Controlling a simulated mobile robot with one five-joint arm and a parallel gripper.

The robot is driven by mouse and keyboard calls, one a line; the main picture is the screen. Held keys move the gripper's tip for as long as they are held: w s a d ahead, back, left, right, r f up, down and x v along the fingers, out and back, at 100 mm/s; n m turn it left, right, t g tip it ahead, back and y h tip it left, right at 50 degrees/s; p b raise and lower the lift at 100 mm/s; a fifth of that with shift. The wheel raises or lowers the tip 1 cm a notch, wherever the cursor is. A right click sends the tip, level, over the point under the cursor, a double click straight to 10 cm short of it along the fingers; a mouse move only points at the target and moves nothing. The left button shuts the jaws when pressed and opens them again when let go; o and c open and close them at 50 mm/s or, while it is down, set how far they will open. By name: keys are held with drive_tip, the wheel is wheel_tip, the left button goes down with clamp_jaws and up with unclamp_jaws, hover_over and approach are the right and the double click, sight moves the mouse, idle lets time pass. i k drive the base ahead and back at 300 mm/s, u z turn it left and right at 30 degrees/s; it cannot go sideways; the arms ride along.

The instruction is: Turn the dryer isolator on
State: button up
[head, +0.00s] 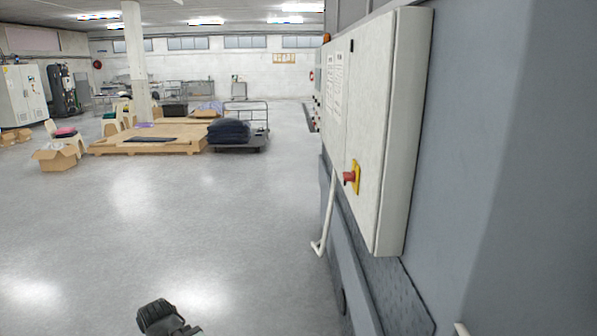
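A red rotary isolator knob (348,177) on a yellow plate (356,177) is on the lower door of a pale grey electrical cabinet (384,110) at the right. I cannot tell from here which position the knob is in, or whether it is the dryer's. My gripper (165,318) is a dark shape at the bottom edge, low and to the left of the cabinet, well apart from the knob. Its fingers are not clear, so I cannot tell if it is open or shut.
The cabinet is fixed to a large blue-grey machine (470,150) on the right. A white pipe (328,215) runs down beside it. Open floor (190,225) lies to the left. A wooden pallet (150,145), a cardboard box (55,157) and a cart (240,146) stand farther back.

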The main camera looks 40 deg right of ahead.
sight(348, 177)
drive_tip(key=u, duration=0.2)
drive_tip(key=i, duration=1.55)
drive_tip(key=z, duration=0.55)
